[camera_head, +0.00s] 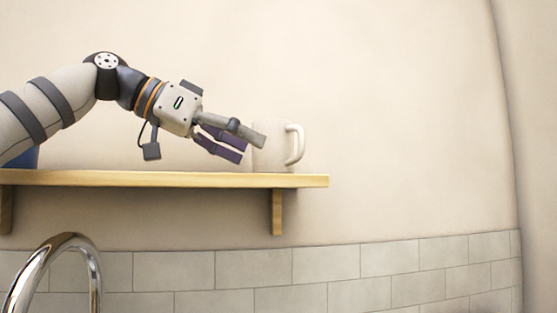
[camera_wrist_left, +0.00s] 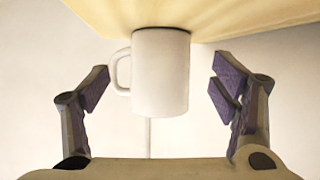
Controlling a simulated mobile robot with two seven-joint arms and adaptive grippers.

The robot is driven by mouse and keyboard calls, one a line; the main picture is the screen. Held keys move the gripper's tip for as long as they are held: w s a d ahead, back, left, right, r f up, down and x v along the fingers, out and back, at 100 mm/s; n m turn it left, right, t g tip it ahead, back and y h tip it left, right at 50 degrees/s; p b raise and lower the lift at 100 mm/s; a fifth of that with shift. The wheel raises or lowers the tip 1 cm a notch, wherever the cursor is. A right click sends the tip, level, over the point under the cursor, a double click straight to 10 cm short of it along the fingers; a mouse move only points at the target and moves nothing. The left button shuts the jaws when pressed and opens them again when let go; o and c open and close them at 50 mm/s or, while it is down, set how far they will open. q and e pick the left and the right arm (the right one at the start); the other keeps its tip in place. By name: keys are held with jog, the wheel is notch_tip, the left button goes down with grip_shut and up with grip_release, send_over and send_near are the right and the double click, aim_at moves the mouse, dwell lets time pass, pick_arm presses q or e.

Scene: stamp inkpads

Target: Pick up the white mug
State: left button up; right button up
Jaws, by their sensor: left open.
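The white mug (camera_head: 272,158) stands upright on the wooden shelf (camera_head: 180,180), near its right end, with its handle on the right in the head view. In the left wrist view the mug (camera_wrist_left: 162,75) sits between the two spread fingers, with its handle on the left. My left gripper (camera_head: 243,145) is open and empty, reaching in from the left at the mug's height. One finger overlaps part of the mug in the head view. Contact with the mug cannot be made out. My right gripper is not in view.
A chrome faucet (camera_head: 65,243) rises at the lower left, below the shelf. A blue object (camera_head: 24,158) is partly hidden behind my left arm on the shelf. A bracket (camera_head: 277,212) supports the shelf. The wall right of the shelf is clear, with grey tiles (camera_head: 400,275) below.

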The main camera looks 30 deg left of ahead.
aim_at(267, 151)
pick_arm(q)
jog(key=x, duration=0.4)
jog(key=shift+w+d+r, duration=0.2)
jog(key=shift+w+d, duration=0.1)
jog(key=shift+w, duration=0.05)
jog(key=shift+s+a+r, duration=0.1)
jog(key=shift+c, duration=0.3)
jog(key=c, duration=1.4)
jog(key=shift+c, duration=0.2)
